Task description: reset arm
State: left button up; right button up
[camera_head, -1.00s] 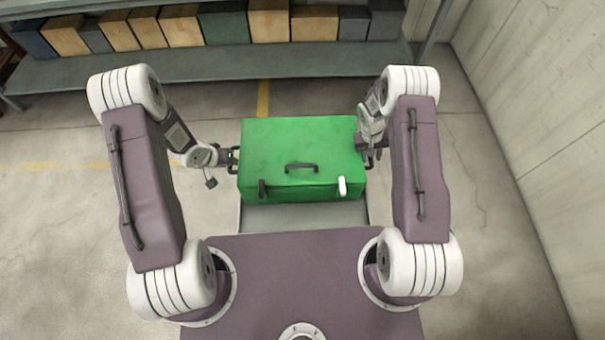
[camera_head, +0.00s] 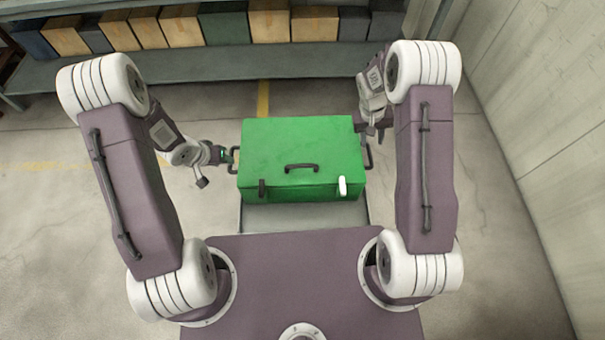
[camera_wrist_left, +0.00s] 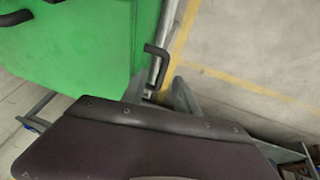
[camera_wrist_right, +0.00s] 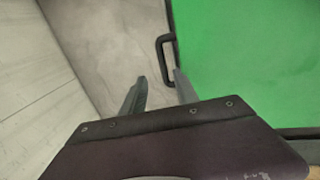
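A closed green case (camera_head: 300,150) has a dark top handle (camera_head: 301,168), one dark latch (camera_head: 262,188) and one white latch (camera_head: 342,187). A dark side handle is on each end. My left gripper (camera_head: 231,154) is by the left end; in the left wrist view its fingers (camera_wrist_left: 158,90) are apart, with the left side handle (camera_wrist_left: 158,60) just ahead of the gap. My right gripper (camera_head: 362,131) is by the far right corner. In the right wrist view its fingers (camera_wrist_right: 158,88) are apart and empty, beside the right side handle (camera_wrist_right: 164,58).
The case stands on a grey platform (camera_head: 300,214) in front of my base. A shelf (camera_head: 200,66) with several boxes runs along the back. A pale wall (camera_head: 540,120) closes off the right. The floor to the left (camera_head: 60,220) is clear.

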jog(key=shift+a+r, duration=0.15)
jog(key=shift+r, duration=0.55)
